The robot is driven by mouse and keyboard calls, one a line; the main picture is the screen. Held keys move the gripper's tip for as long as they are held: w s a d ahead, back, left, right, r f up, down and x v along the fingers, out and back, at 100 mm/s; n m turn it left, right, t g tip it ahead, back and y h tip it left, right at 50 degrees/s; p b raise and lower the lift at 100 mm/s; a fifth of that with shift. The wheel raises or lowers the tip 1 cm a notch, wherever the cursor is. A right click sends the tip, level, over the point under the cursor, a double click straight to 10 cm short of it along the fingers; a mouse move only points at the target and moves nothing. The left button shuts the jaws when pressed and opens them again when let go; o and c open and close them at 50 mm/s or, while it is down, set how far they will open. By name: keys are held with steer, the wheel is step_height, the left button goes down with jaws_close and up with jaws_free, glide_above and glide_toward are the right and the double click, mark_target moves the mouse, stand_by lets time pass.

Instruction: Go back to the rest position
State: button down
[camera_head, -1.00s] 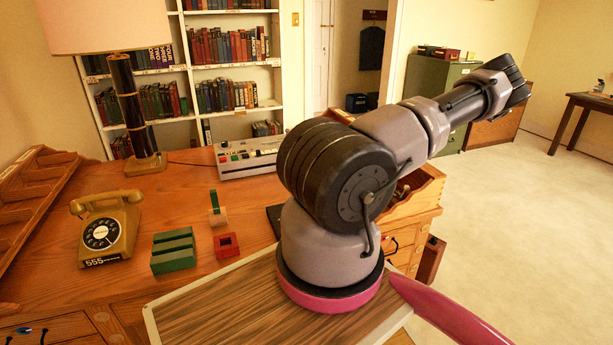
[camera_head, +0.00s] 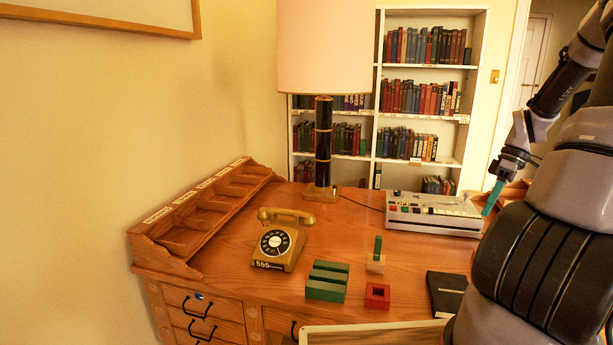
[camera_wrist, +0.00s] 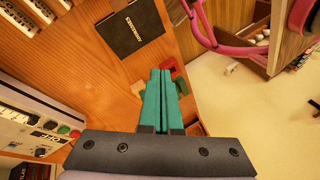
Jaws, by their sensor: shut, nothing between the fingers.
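My gripper (camera_head: 493,198) is at the right in the head view, low over the desk beside the right end of the grey button console (camera_head: 435,214). Its two teal fingers lie side by side, shut and empty. They also show from above in the wrist view, where my gripper (camera_wrist: 156,98) points over the wooden desk (camera_wrist: 95,65). The fingers hide part of what lies beneath them. My arm comes down from the upper right of the head view.
The desk holds a yellow telephone (camera_head: 278,241), a green slotted block (camera_head: 326,283), a red square holder (camera_head: 377,296), a black book (camera_head: 446,293) and a tall lamp (camera_head: 323,150). A wooden pigeonhole rack (camera_head: 165,244) stands left. Open floor (camera_wrist: 245,115) lies right in the wrist view.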

steer(key=s+a+r+m+t+h, duration=0.2)
steer(key=a+r+m+t+h, duration=0.3)
steer(key=a+r, duration=1)
steer(key=s+a+r+m+t+y, duration=0.2)
steer(key=s+a+r+m+t, duration=0.2)
steer(key=s+a+r+m, duration=0.3)
steer(key=s+a+r, duration=0.2)
steer(key=s+r, duration=0.1)
steer(key=s, duration=0.1)
steer(key=shift+a+r+m, duration=0.25)
steer(key=shift+a+m, duration=0.05)
steer(key=shift+a, duration=0.05)
steer(key=shift+s, duration=0.1)
